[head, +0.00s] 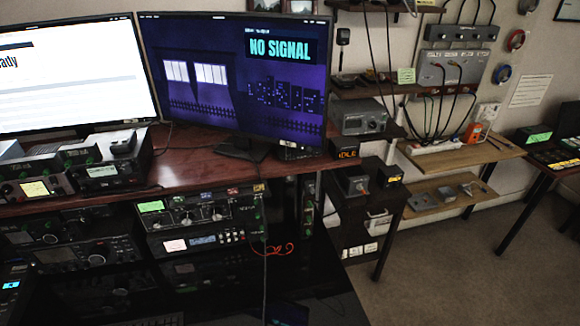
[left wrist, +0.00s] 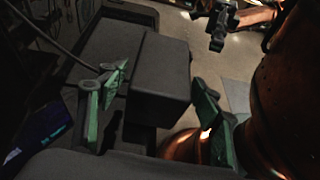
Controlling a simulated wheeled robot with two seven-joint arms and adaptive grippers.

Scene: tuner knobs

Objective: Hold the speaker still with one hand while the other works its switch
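In the left wrist view a plain dark box (left wrist: 160,78), which may be the speaker, sits in the middle of the picture. My left gripper (left wrist: 160,84) has its green fingers spread, one on each side of the box. Whether either finger touches it is unclear. No switch can be made out on the faces seen. A dark jointed part at the top right looks like my right gripper (left wrist: 218,28), apart from the box; its fingers are not clear. Neither gripper shows in the head view, and I cannot tell for sure which thing there is the speaker.
In the head view a red-brown desk (head: 215,162) holds two monitors and radio units. Rack equipment (head: 205,210) fills the space below. A grey box with a knob (head: 360,118) stands on a wall shelf. Wooden shelves (head: 460,155) are to the right. Carpet floor (head: 460,270) is clear at lower right.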

